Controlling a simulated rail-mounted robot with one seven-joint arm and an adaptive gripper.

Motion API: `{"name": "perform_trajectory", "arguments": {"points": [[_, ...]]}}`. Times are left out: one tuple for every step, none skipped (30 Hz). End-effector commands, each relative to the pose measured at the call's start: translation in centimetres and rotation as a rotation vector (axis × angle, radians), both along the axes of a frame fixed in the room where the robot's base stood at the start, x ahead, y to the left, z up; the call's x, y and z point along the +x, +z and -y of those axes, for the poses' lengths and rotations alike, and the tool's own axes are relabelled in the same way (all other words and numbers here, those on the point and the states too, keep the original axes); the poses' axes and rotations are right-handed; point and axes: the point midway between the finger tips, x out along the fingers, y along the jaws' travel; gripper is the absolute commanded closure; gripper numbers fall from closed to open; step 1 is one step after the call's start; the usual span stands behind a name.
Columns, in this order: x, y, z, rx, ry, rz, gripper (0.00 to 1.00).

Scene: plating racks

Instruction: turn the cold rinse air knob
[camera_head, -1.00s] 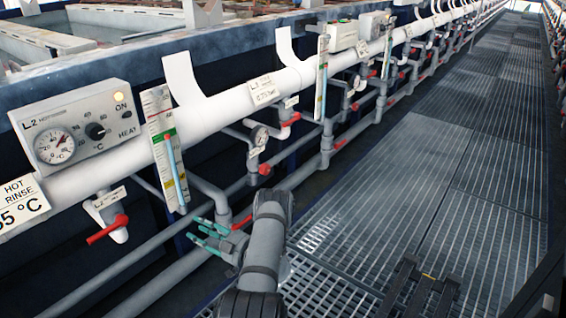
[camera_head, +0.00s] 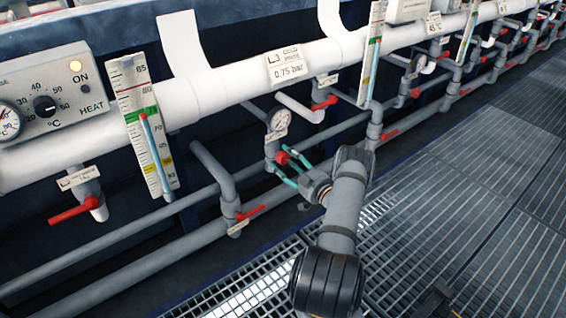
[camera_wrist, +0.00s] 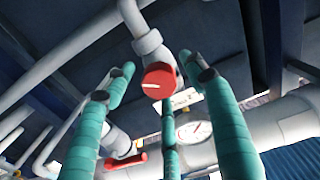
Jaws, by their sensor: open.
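The air knob is a red round knob (camera_head: 282,158) below a small pressure gauge (camera_head: 283,121) on a grey pipe. Above it, the white pipe bears a cold rinse label reading 0.75 bar (camera_head: 287,66). My gripper (camera_head: 290,167) is open, its teal fingers reaching up and left beside the knob. In the wrist view the red knob (camera_wrist: 158,80), with a pale line across its face, shows between the spread fingers. I cannot tell whether any finger touches it. The dial gauge (camera_wrist: 194,130) is partly hidden behind the fingers.
Red-handled valves stand nearby, one at the right (camera_head: 325,103), one low on the pipe (camera_head: 250,212) and one at the left (camera_head: 70,214). A thermometer strip (camera_head: 148,130) and a heater box (camera_head: 50,92) are at the left.

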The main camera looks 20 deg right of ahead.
Motion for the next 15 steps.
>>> {"name": "perform_trajectory", "arguments": {"points": [[0.6,-0.2,-0.1,-0.004,-0.001,0.002,0.45],[0.9,-0.1,-0.1,-0.002,-0.001,0.002,0.45],[1.1,-0.1,-0.1,-0.002,-0.002,0.002,0.45],[1.3,-0.1,-0.2,-0.002,-0.002,0.001,0.45],[1.5,-0.1,-0.2,-0.001,-0.002,0.001,0.45],[1.6,0.0,-0.2,-0.001,-0.002,0.001,0.45],[1.7,0.0,-0.2,0.000,-0.002,0.000,0.45],[1.7,0.0,-0.2,0.000,-0.002,0.000,0.45],[1.7,0.1,-0.3,0.000,-0.002,0.000,0.45],[1.7,0.1,-0.3,0.000,-0.002,0.000,0.45],[1.7,0.1,-0.3,0.000,-0.002,0.000,0.45],[1.7,0.1,-0.3,0.000,-0.002,0.000,0.45],[1.7,0.1,-0.3,0.000,-0.002,0.000,0.45],[1.7,0.1,-0.3,0.000,-0.002,0.000,0.45],[1.7,0.1,-0.3,0.000,-0.002,0.000,0.47]]}}
